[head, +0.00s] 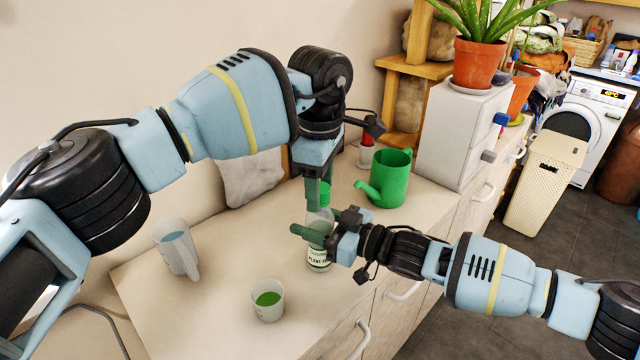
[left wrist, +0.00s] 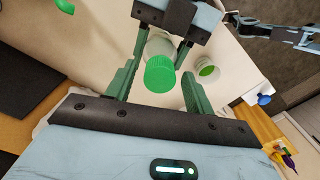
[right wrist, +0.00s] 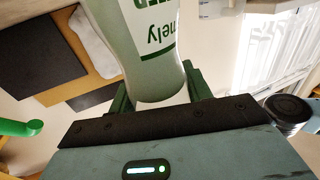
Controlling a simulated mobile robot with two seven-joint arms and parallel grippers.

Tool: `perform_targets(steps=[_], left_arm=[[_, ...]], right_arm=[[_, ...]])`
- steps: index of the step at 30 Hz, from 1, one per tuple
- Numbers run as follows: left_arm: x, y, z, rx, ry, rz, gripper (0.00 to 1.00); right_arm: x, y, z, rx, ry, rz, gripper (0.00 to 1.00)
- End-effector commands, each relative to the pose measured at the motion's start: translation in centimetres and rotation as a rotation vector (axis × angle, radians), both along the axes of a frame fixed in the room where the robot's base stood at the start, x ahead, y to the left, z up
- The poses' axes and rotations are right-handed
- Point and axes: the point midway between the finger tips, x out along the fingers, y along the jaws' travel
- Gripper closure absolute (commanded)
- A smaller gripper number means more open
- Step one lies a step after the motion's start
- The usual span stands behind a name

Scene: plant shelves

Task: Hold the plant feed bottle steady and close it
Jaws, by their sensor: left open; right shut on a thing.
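The plant feed bottle (head: 319,258), translucent with a white label, stands upright near the counter's front edge. My right gripper (head: 322,232) is shut on its body from the right; the bottle fills the space between the fingers in the right wrist view (right wrist: 150,60). A ribbed green cap (left wrist: 160,75) shows at the bottle's top in the left wrist view; how tightly it sits cannot be told. My left gripper (head: 319,188) points down over the bottle. Its open fingers are on either side of the cap, with gaps visible in the left wrist view.
A white cup with green liquid (head: 268,300) stands in front of the bottle. A pale jug (head: 176,248) is to the left. A green watering can (head: 390,178) and a white drawer unit (head: 462,140) are behind. The counter between jug and bottle is clear.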

Motion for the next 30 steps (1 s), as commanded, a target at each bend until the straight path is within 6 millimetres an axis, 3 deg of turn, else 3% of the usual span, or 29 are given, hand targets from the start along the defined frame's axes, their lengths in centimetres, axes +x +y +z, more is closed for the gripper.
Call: perform_targets(steps=[13,25,30], left_arm=[[0.0,0.0,4.3,0.0,-0.001,0.0,0.47],[0.0,0.0,4.5,0.0,0.0,0.015,0.49],[-0.1,-0.1,4.9,0.001,0.0,0.149,0.49]], right_arm=[[0.0,0.0,0.0,-0.001,0.0,0.0,1.0],[0.0,0.0,0.0,-0.001,0.0,0.0,1.0],[0.0,0.0,0.0,-0.001,0.0,0.0,1.0]])
